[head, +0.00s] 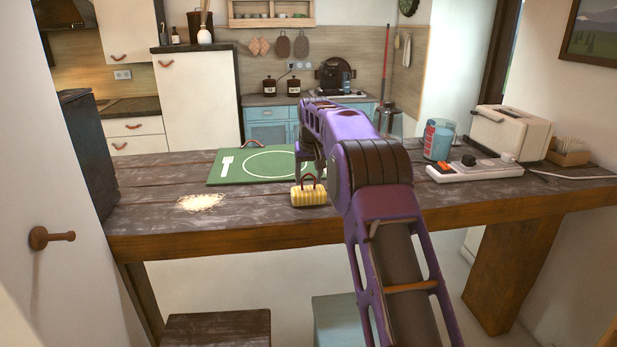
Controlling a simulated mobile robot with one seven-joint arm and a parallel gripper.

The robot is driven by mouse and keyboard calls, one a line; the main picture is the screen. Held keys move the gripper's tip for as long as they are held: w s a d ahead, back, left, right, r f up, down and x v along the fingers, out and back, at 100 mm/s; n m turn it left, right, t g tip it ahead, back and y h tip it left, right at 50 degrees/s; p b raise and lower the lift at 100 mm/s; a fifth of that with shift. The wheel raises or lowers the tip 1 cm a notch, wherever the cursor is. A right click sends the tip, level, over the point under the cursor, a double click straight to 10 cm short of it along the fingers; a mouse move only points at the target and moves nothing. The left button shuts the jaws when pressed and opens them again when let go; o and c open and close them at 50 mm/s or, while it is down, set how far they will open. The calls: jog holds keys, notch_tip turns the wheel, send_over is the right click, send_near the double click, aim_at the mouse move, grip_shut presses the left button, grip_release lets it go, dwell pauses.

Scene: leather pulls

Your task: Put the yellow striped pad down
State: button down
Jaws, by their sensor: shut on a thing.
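A green placemat (228,178) with a printed fork and plate lies behind the pad. Pale crumbs (201,202) are spread to the left. A power strip (476,168), a blue jar (438,140) and a toaster (510,132) stand at the right. The counter between crumbs and pad is clear.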

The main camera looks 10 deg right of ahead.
jog(key=shift+f, duration=0.1)
jog(key=shift+c, duration=0.9)
grip_release()
jog(key=shift+r, duration=0.25)
jog(key=v, duration=1.1)
jog(key=shift+s+r, duration=0.25)
jog(key=shift+r, duration=0.1)
